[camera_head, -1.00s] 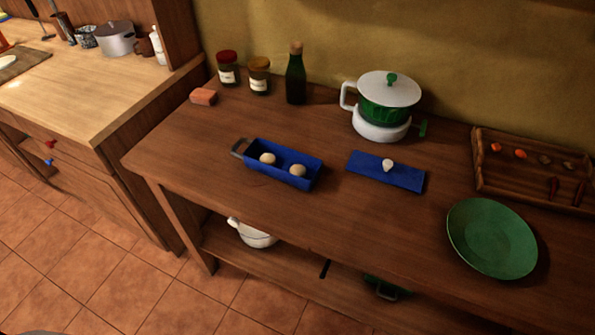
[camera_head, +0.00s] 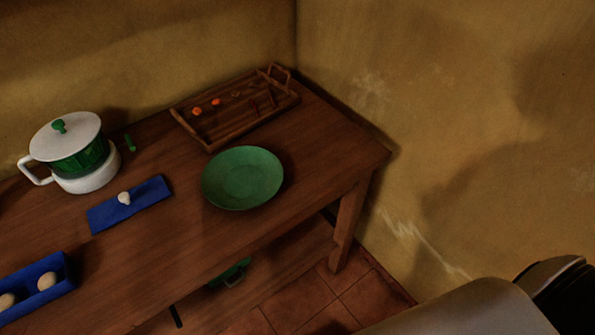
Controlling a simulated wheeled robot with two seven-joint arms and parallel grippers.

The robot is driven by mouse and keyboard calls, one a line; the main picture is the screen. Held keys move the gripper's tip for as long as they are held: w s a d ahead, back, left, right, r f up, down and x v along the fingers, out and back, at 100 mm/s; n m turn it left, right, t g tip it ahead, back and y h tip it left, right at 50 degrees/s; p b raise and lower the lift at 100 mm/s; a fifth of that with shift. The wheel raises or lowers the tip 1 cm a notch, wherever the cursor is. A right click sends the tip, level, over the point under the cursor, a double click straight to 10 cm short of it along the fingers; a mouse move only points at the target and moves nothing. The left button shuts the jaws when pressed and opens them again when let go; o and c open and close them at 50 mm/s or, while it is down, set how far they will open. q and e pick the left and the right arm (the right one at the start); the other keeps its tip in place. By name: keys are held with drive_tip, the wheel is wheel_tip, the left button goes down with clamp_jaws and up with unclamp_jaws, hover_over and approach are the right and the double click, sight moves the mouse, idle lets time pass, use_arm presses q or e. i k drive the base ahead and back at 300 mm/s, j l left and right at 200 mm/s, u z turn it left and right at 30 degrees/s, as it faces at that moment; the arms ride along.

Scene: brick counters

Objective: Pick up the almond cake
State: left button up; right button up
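I cannot pick out the almond cake for certain. A wooden tray (camera_head: 222,130) at the back of the table holds several small pieces: orange ones (camera_head: 197,112), brownish ones (camera_head: 236,94) and a dark red one (camera_head: 254,104). A blue dish (camera_head: 52,292) at the lower left holds pale round pieces (camera_head: 47,281) and is cut off by the picture edge. Neither gripper is in view. Only part of my arm shows at the lower right.
An empty-looking green plate (camera_head: 243,178) lies on the wooden table (camera_head: 190,240) near its right end. A blue lid (camera_head: 152,192) with a white knob lies left of it. A white-green pot (camera_head: 82,158) stands behind the lid. Walls close the back and right.

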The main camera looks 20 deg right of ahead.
sight(50, 278)
drive_tip(key=z, duration=0.25)
drive_tip(key=u, duration=1.5)
